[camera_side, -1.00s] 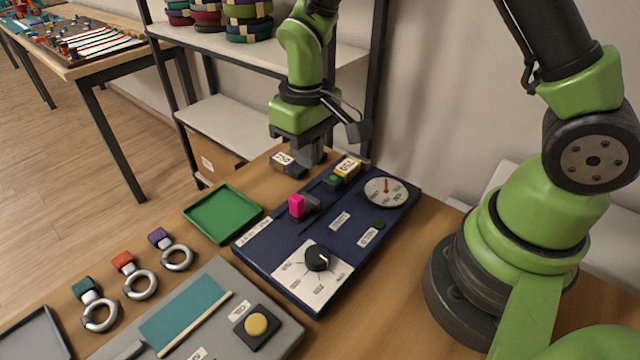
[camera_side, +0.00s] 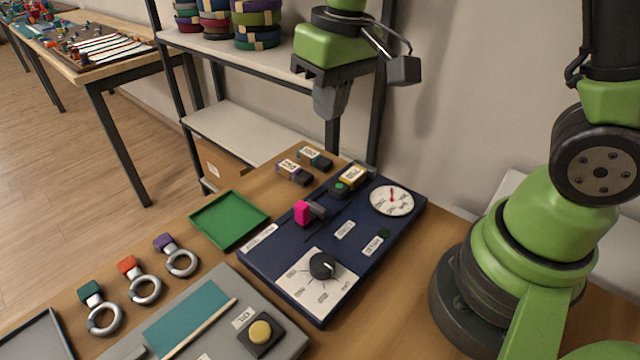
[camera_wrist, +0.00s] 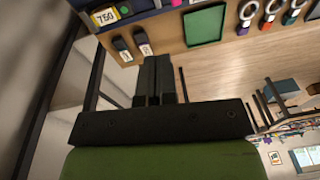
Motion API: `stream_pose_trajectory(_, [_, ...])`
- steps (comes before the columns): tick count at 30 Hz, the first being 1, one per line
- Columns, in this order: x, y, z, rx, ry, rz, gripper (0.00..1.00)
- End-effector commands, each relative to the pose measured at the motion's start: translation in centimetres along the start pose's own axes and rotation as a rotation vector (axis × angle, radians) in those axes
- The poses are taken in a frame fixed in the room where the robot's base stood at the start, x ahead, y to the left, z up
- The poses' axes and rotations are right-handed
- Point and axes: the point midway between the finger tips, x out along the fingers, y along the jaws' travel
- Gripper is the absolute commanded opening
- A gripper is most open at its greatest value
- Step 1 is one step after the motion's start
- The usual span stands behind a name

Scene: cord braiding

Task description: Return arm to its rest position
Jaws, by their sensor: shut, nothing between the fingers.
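My gripper (camera_side: 331,101) hangs in the air above the back of the workbench, in front of the shelf rack. Its fingers are together with nothing between them. In the wrist view my gripper (camera_wrist: 160,62) also shows as two dark fingers side by side. The fingers are clear of the bench and of the small labelled blocks below. A purple-marked block (camera_side: 295,172) and a teal-marked block (camera_side: 315,158) lie side by side at the back of the bench, both in view.
The blue panel (camera_side: 262,262) carries a dial, a knob, a pink slider and a yellow-labelled block (camera_side: 351,178). A green tray (camera_side: 229,219), several ringed tools and a grey board (camera_side: 288,335) lie at front left. The shelf rack (camera_side: 245,125) stands close behind my gripper.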

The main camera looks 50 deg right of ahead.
Motion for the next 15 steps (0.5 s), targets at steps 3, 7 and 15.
stream_pose_trajectory(3, [-4.3,0.5,2.1,0.069,0.113,-0.049,0.0])
stream_pose_trajectory(7, [-7.6,0.9,5.1,0.134,0.223,-0.103,0.0])
stream_pose_trajectory(15, [-10.6,1.4,10.6,0.234,0.407,-0.203,0.0])
